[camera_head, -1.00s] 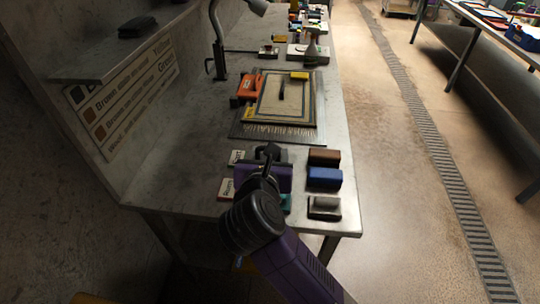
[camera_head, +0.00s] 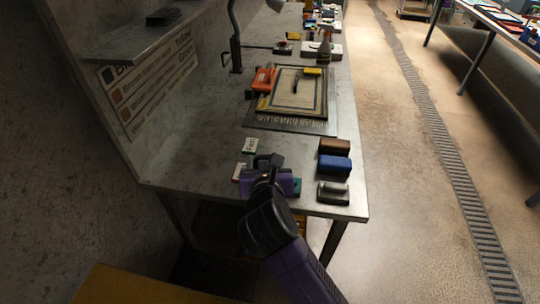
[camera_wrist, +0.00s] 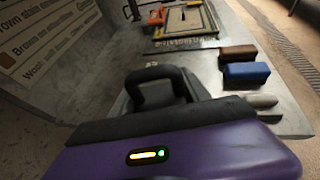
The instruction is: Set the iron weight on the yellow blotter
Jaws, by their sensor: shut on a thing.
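The iron weight (camera_wrist: 158,88) is dark with a looped handle and shows just beyond my gripper in the wrist view. In the head view it is a dark shape (camera_head: 264,160) at my gripper (camera_head: 268,180), over the bench's near end. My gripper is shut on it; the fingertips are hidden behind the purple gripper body. A small yellow piece (camera_head: 263,103) lies at the rug's left near corner, and another yellow block (camera_head: 312,71) sits at its far right corner. I cannot tell which is the yellow blotter.
A bordered, fringed rug (camera_head: 318,100) lies on the metal bench, with an orange tool (camera_head: 264,78) on its left. Brown (camera_head: 334,146), blue (camera_head: 334,165) and grey-topped (camera_head: 333,192) blocks line the near right edge. A lamp (camera_head: 236,50) stands behind. Bare bench lies left of the rug.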

